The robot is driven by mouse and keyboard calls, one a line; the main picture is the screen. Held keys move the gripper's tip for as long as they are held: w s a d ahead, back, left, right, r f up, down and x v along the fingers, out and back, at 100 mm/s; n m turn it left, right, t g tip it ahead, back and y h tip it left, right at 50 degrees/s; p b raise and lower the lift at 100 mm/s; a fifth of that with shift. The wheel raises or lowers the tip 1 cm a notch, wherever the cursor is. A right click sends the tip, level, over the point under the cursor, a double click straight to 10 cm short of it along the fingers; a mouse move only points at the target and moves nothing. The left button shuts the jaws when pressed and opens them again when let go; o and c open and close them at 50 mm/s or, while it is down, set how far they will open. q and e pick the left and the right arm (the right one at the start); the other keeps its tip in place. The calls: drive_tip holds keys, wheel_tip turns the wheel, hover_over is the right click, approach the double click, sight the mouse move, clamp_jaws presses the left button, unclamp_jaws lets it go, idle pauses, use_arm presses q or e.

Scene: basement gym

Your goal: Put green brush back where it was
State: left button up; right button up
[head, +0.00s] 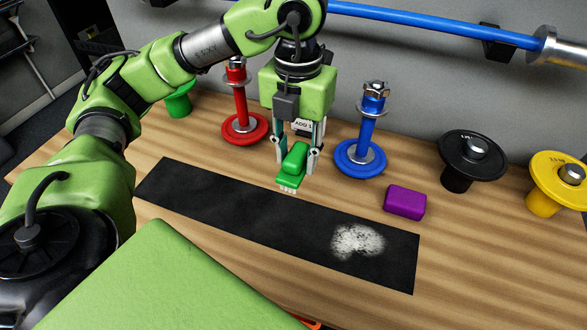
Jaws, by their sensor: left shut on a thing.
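The green brush (294,164) has a green handle and pale bristles pointing down. My left gripper (297,160) is shut on it, one finger on each side. The brush is at the back edge of the black mat (220,205), between the red stand and the blue stand. I cannot tell whether its bristles touch the surface or hang just above it. A patch of white powder (357,241) lies on the right part of the mat. My right gripper is not in view.
A red stand (243,125), a blue stand (361,155), a black one (470,158) and a yellow one (560,182) line the back of the wooden table (480,270). A blue bar (430,25) runs above.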

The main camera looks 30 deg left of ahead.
use_arm(q)
drive_tip(key=n, duration=0.4)
drive_tip(key=shift+a+f, duration=0.15)
drive_tip(key=shift+a, duration=0.1)
drive_tip(key=shift+n, duration=0.4)
drive_tip(key=shift+w+a+f, duration=0.1)
drive_tip(key=shift+w+a, duration=0.05)
drive_tip(key=shift+a, duration=0.05)
drive_tip(key=w+a+f+p, duration=0.1)
drive_tip(key=w+a+f, duration=0.1)
drive_tip(key=w+f, duration=0.1)
drive_tip(key=w+a+f+p, duration=0.1)
drive_tip(key=w+a+f, duration=0.2)
drive_tip(key=w, duration=0.1)
drive_tip(key=w+a+f+p, duration=0.1)
drive_tip(key=w+a+f, duration=0.1)
drive_tip(key=w+f, duration=0.1)
drive_tip(key=shift+w+a+f, duration=0.1)
drive_tip(key=shift+w+a, duration=0.1)
drive_tip(key=shift+w, duration=0.2)
wheel_tip(320, 180, down, 3)
drive_tip(key=shift+w+a+f+p, duration=0.1)
drive_tip(key=shift+w+p, duration=0.05)
drive_tip(key=shift+p, duration=0.8)
drive_tip(key=shift+f, duration=0.2)
